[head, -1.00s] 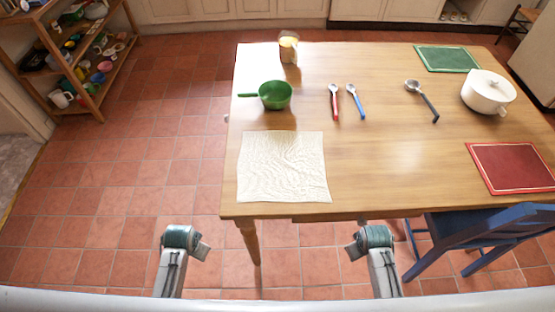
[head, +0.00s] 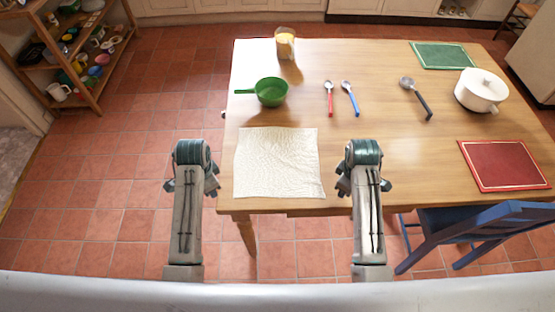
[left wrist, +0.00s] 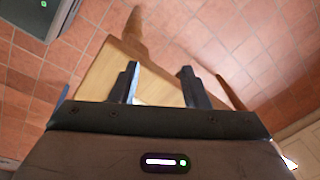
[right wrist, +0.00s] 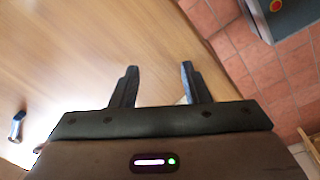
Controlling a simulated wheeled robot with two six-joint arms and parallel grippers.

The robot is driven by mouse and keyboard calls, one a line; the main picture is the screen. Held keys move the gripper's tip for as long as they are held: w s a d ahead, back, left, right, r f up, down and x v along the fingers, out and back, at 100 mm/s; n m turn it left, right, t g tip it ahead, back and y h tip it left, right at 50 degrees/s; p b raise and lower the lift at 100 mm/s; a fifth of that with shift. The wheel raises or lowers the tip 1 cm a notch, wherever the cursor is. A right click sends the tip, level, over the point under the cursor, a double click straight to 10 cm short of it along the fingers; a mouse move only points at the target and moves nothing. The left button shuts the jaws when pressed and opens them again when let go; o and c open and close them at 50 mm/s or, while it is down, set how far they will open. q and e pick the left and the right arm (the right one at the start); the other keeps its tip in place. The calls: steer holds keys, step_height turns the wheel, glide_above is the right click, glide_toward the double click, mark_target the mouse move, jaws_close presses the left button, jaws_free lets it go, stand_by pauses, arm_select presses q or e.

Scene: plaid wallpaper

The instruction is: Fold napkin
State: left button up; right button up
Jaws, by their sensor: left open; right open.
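A cream, wrinkled napkin (head: 278,163) lies flat and unfolded on the wooden table (head: 385,165), near its front left corner. My left arm reaches up on the left of the napkin and my right arm on its right. In the head view the arm links hide the fingers. In the left wrist view my left gripper (left wrist: 158,82) is open and empty, with a table corner and tiled floor behind it. In the right wrist view my right gripper (right wrist: 157,83) is open and empty, with bare table behind it.
A green pan (head: 270,92) and a glass with yellow contents (head: 285,43) stand behind the napkin. Red (head: 328,98) and blue (head: 350,98) spoons, a ladle (head: 415,97), a white pot (head: 482,91), and green (head: 443,55) and red (head: 503,165) boards lie farther right. A blue chair (head: 475,228) stands in front.

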mark_target(242, 161)
arm_select(q)
steer(key=w+d+r+m+g, duration=0.1)
steer(key=w+d+r+m, duration=0.25)
steer(key=w, duration=0.25)
steer(key=w+d+r+m, duration=0.2)
steer(key=w+d+m, duration=0.2)
steer(key=w+d, duration=0.15)
arm_select(e)
steer(key=w+a+r+n+g, duration=0.1)
steer(key=w+a+r+n, duration=0.25)
steer(key=w, duration=0.25)
steer(key=w+a+r+n, duration=0.2)
steer(key=w+a+n, duration=0.2)
steer(key=w+a, duration=0.15)
arm_select(q)
steer(key=shift+n, duration=0.25)
steer(key=f, duration=0.7)
steer(key=shift+w+a+f, duration=0.1)
steer(key=shift+w+a, duration=0.15)
steer(key=shift+w, duration=0.05)
arm_select(e)
steer(key=f, duration=0.7)
steer(key=shift+w+d+f, duration=0.15)
steer(key=shift+w+d, duration=0.1)
steer(key=shift+w, duration=0.05)
